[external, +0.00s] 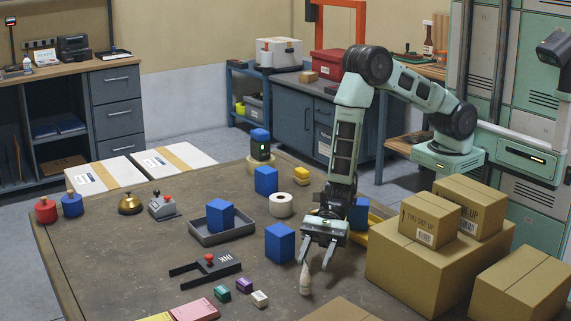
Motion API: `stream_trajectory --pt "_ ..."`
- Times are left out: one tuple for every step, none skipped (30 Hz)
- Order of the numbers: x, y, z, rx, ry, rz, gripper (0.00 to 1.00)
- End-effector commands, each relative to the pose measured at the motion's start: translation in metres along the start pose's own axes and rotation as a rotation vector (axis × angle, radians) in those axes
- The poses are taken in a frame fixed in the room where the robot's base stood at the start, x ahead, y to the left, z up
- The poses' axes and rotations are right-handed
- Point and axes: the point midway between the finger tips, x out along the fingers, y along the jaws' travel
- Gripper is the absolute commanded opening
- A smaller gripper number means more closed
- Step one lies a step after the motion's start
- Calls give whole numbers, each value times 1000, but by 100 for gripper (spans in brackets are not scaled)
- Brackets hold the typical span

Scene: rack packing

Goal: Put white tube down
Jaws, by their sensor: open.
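The white tube (305,280) stands upright on the brown table (140,260), near its front right part. My gripper (314,268) points down just above and around it, with its two fingers spread. The left finger is close to the tube's upper part and the right finger is apart from it. From this view I cannot tell whether the left finger touches the tube.
Blue boxes (279,243) stand behind my gripper, one in a grey tray (211,236). A white roll (281,205) lies behind them. Cardboard boxes (418,267) crowd the right. A black stand marked INK (206,268) and small blocks (260,298) lie left.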

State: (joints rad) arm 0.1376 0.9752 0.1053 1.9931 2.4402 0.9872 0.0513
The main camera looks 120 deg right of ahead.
Motion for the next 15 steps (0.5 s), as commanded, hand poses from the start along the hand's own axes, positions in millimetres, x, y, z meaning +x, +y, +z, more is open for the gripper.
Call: stream_trajectory --pt "-10 0 -1 1 1 -2 44" --pt "-15 0 -1 1 1 -2 44" --pt "-21 -1 -1 1 1 -2 44" --pt "-25 0 -1 1 0 -1 44" --pt "-28 0 0 1 0 -1 44" --pt "-32 0 0 1 0 0 44" --pt "-34 0 0 1 0 0 44" --pt "-36 0 0 1 1 0 44" --pt "-38 0 0 1 1 0 44" --pt "-40 0 0 1 0 0 44" --pt "-40 0 0 1 0 0 44" --pt "-41 0 0 1 0 0 44" --pt "-41 0 0 1 0 0 44" --pt "-41 0 0 1 0 0 44" --pt "-41 0 0 1 0 0 44"
